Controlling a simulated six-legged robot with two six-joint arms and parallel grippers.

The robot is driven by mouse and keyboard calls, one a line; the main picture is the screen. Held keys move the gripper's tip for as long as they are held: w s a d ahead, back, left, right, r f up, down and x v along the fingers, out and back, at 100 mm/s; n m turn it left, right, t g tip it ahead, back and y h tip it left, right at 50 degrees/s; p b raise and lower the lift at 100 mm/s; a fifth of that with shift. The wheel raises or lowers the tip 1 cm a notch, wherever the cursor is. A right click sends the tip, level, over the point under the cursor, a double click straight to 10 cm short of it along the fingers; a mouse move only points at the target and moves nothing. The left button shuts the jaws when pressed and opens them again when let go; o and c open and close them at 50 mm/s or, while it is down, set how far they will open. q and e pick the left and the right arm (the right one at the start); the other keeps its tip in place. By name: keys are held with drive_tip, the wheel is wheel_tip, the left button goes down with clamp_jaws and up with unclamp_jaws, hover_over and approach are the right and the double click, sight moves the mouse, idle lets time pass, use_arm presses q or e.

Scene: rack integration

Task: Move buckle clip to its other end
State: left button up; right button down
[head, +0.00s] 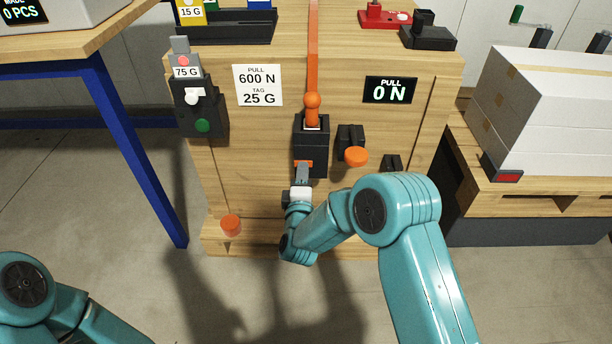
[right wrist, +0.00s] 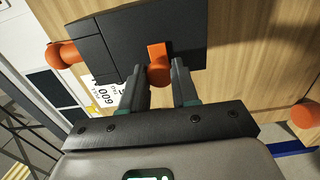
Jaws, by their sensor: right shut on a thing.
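The black buckle (head: 311,150) is fixed on the front of the wooden crate, with an orange strap (head: 313,50) rising above it. An orange ball-ended lever (head: 312,104) stands at its top and also shows in the right wrist view (right wrist: 62,54). A small orange clip (right wrist: 158,60) with a rounded end sits at the buckle's lower part. My right gripper (head: 302,172) is at this lower part. In the right wrist view its fingers (right wrist: 160,86) are shut on the orange clip's rounded end. My left gripper is out of view; only part of that arm shows.
An orange knob (head: 356,157) sticks out right of the buckle, and another (head: 231,225) sits low on the left. A black holder (head: 200,108) hangs at the crate's left. A display (head: 390,90) reads PULL 0 N. A blue-legged table (head: 130,140) stands left.

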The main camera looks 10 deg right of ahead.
drive_tip(key=c, duration=0.9)
unclamp_jaws()
drive_tip(key=shift+w+a, duration=0.1)
drive_tip(key=shift+a, duration=0.2)
drive_tip(key=shift+d, duration=0.1)
drive_tip(key=shift+s, duration=0.2)
drive_tip(key=p+v, duration=0.3)
drive_tip(key=v, duration=1.3)
drive_tip(key=shift+p, duration=0.35)
